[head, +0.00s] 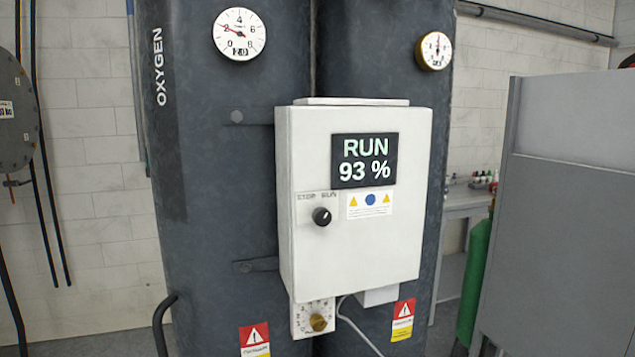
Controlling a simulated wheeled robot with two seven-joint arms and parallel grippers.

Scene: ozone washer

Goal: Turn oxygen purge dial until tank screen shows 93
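The tank screen (365,160) is a dark panel on the front of a white control box, and it reads "RUN 93 %". Below it to the left is a black selector knob (321,216) under a small label that appears to read "STOP RUN". A brass dial (318,322) sits on a small white scaled plate (300,318) under the box's lower left corner. The white control box (352,255) is mounted in front of two dark grey tanks, the left one (190,150) marked "OXYGEN". Neither of my grippers is in view.
Two round gauges, a left one (239,34) and a right one (434,51), sit high on the tanks. A grey cabinet (570,220) stands at the right, with a green cylinder (474,275) beside it. A white cable (357,328) hangs below the box.

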